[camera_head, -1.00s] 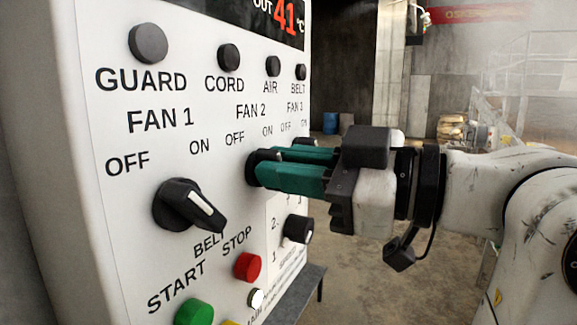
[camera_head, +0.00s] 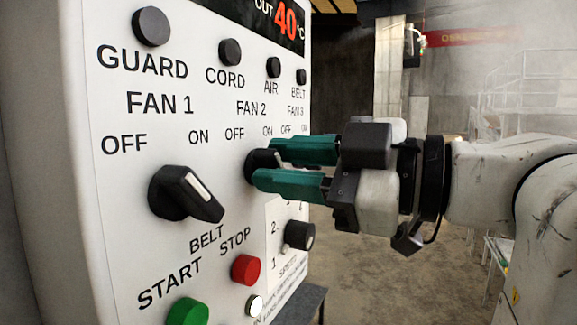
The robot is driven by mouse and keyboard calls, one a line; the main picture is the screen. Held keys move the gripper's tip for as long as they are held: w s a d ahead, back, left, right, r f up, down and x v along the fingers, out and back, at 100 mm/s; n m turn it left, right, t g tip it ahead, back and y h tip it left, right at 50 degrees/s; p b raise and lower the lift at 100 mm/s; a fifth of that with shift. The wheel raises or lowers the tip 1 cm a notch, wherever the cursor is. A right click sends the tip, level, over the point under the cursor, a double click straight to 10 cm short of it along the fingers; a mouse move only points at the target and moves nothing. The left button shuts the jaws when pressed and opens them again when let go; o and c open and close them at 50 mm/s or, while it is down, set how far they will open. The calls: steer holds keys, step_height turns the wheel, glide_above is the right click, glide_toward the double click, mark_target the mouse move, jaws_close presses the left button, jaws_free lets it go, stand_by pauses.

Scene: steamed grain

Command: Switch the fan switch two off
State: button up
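The control panel (camera_head: 70,200) fills the left half of the view. The FAN 2 switch (camera_head: 258,163) is a black rotary knob below the FAN 2 label, between the words OFF and ON. My gripper (camera_head: 264,164) reaches in from the right with its two green fingers at this knob. One finger lies above the other, with a narrow gap. The fingers hide much of the knob, including its pointer. I cannot tell whether they grip it or only straddle it.
The FAN 1 knob (camera_head: 185,193) is left of my gripper. Below are the speed knob (camera_head: 300,235), red STOP button (camera_head: 246,269) and green START button (camera_head: 188,312). Open floor (camera_head: 440,290) lies right of the panel.

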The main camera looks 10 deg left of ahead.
steer(key=shift+o, duration=0.6)
steer(key=shift+s+d, duration=0.1)
steer(key=shift+d, duration=0.2)
steer(key=b+v, duration=0.2)
steer(key=v, duration=0.8)
steer(key=shift+d, duration=0.1)
